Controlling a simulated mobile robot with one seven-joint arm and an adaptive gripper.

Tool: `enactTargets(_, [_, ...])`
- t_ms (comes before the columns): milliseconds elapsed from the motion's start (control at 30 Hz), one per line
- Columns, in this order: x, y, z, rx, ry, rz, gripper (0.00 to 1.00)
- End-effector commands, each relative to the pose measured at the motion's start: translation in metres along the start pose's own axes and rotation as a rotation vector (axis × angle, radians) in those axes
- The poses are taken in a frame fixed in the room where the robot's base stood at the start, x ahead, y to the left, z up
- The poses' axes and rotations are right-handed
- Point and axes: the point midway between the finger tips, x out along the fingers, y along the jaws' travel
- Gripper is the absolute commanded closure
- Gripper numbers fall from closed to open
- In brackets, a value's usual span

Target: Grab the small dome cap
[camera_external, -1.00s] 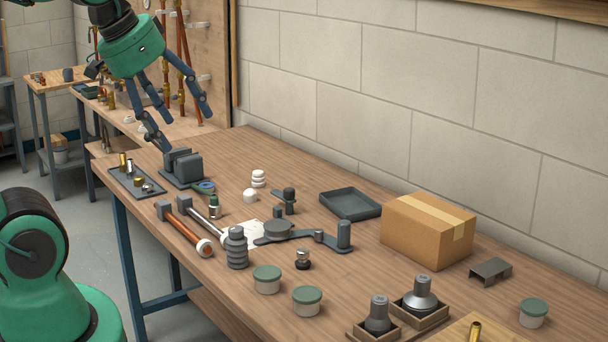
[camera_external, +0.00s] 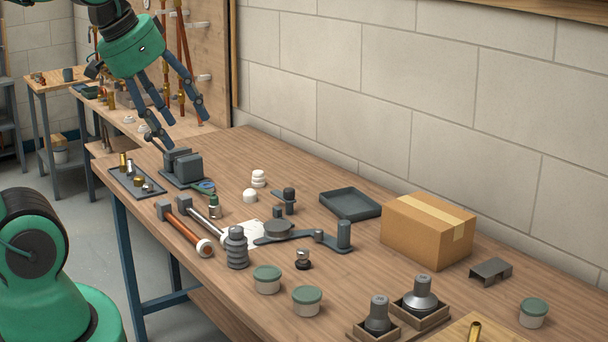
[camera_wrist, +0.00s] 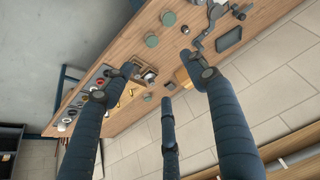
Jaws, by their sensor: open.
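A small white dome cap (camera_external: 250,195) sits on the wooden workbench in the external view, just in front of a stacked white piece (camera_external: 258,178). I cannot pick the cap out in the wrist view. My gripper (camera_external: 180,125) is open and empty, its three dark fingers spread and pointing down. It hangs above the far left end of the bench, up and to the left of the cap and apart from it. In the wrist view the fingers (camera_wrist: 158,88) are spread wide with nothing between them.
A grey vise-like block (camera_external: 188,168) and a tray of fittings (camera_external: 135,184) lie near my gripper. Hammers (camera_external: 185,228), a dark tray (camera_external: 350,204) and a cardboard box (camera_external: 428,230) are also on the bench. A block wall (camera_external: 330,90) runs along the back.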

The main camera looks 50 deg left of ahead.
Motion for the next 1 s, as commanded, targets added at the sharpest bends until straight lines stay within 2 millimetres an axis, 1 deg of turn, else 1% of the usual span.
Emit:
enactTargets(333, [0.0, 0.0, -0.001, -0.001, -0.001, -0.001, 0.46])
enactTargets(467, [-0.001, -0.002, -0.009, -0.004, -0.006, -0.004, 0.46])
enactTargets(533, [-0.001, -0.004, -0.015, -0.006, -0.012, -0.007, 0.46])
enactTargets(667, [-0.002, -0.01, -0.035, -0.014, -0.026, -0.014, 0.46])
enactTargets(867, [0.001, -0.025, -0.075, -0.029, -0.057, -0.029, 0.46])
enactTargets(1000, [0.007, -0.037, -0.105, -0.041, -0.081, -0.039, 0.46])
